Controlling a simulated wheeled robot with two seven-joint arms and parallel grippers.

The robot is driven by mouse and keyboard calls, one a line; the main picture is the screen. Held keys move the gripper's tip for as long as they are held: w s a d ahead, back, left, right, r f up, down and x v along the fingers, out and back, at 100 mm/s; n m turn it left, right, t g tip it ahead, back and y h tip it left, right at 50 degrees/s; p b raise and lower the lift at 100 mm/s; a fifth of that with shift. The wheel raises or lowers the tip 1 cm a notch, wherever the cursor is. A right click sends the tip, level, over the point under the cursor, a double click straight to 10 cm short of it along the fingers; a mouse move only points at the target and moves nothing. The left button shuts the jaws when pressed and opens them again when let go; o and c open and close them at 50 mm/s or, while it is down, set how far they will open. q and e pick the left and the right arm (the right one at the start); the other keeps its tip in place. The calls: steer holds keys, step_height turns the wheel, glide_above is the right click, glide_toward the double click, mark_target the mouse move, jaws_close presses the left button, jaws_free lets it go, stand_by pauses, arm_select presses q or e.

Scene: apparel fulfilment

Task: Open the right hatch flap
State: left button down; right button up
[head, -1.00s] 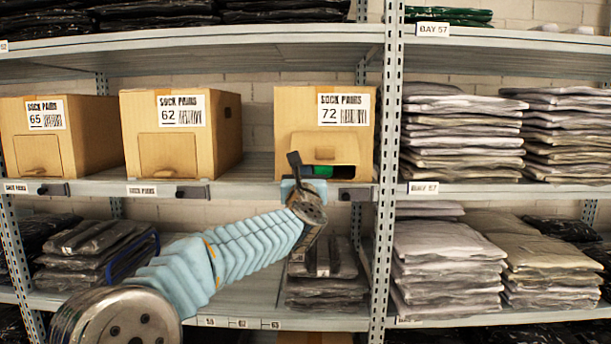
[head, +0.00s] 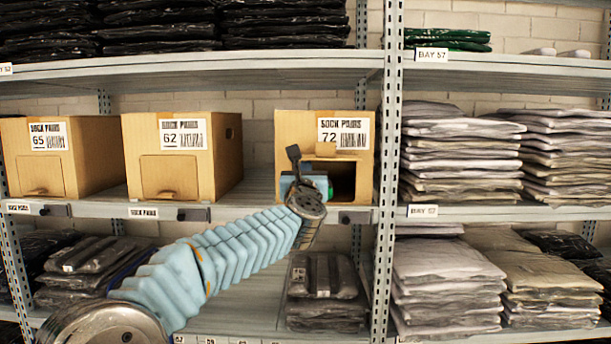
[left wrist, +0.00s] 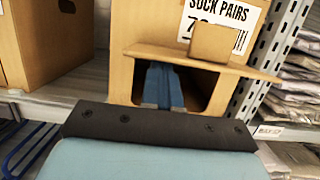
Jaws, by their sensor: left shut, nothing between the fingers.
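The right cardboard box (head: 290,134), labelled Sock Pairs 72, stands on the middle shelf. Its hatch flap (left wrist: 190,59) is swung up and sticks out roughly level above the opening, with a small tab (left wrist: 218,42) standing on it. In the head view the flap shows nearly edge-on, its tab (head: 325,149) just under the label. The opening (head: 343,182) below is dark inside. My left gripper (left wrist: 163,86) is shut and empty, its blue fingers under the flap at the opening. Whether they touch the flap is hidden. My right gripper is out of view.
Boxes 62 (head: 222,160) and 65 (head: 95,160) stand to the left, their flaps closed. A shelf upright (head: 389,170) rises close to the right of box 72. Stacks of bagged clothes (head: 460,155) fill the bay beyond. Bagged garments (head: 325,290) lie on the shelf below.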

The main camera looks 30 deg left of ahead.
arm_select(q)
steer(key=shift+s+d+r, duration=0.1)
steer(key=shift+s+r, duration=0.05)
steer(key=shift+r, duration=0.5)
steer(key=b+v, duration=0.6)
steer(key=v, duration=0.4)
steer(key=shift+f, duration=0.4)
steer(key=shift+s+d+f, duration=0.1)
